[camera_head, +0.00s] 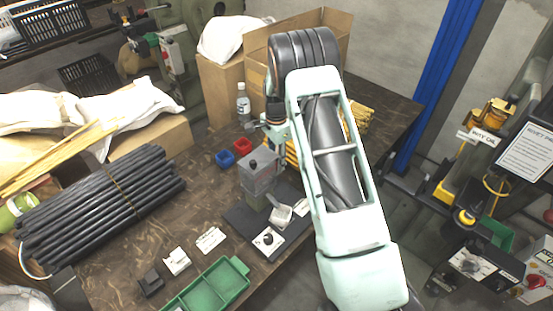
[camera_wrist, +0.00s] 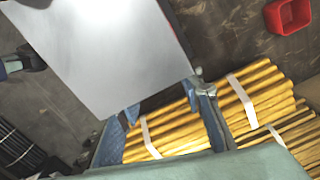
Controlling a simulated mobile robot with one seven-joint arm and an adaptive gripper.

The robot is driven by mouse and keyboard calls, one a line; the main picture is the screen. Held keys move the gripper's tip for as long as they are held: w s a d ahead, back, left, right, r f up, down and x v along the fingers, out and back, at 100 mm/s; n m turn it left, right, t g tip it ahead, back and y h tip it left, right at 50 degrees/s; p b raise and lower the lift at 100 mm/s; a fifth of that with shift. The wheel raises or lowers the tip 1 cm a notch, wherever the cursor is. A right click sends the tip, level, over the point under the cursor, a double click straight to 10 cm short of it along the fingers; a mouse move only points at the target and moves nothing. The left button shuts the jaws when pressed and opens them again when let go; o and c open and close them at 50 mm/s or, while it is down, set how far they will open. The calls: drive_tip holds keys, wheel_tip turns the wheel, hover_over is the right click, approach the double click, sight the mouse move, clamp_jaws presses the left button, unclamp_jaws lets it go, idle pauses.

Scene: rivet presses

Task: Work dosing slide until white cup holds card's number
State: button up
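The grey dosing unit (camera_head: 260,168) stands upright on a dark base plate on the bench. The white cup (camera_head: 281,214) sits at its foot, its contents too small to tell. A white plate with a black knob (camera_head: 268,239) lies in front of the cup. My gripper (camera_head: 270,122) is above and behind the dosing unit, partly hidden by my arm. In the wrist view, my gripper (camera_wrist: 168,102) has its fingers apart, with nothing visibly held. A large pale flat surface (camera_wrist: 110,55) fills the upper left there, seemingly close.
Blue (camera_head: 225,158) and red (camera_head: 243,146) bins and a bottle (camera_head: 243,102) stand behind the unit. A green tray (camera_head: 210,287) is at the front. Black rods (camera_head: 98,198) lie left. Yellow rods (camera_wrist: 255,92) lie below my gripper. Cardboard boxes (camera_head: 222,88) stand behind.

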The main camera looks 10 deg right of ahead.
drive_tip(key=shift+f, duration=0.3)
clamp_jaws()
drive_tip(key=shift+d, duration=0.1)
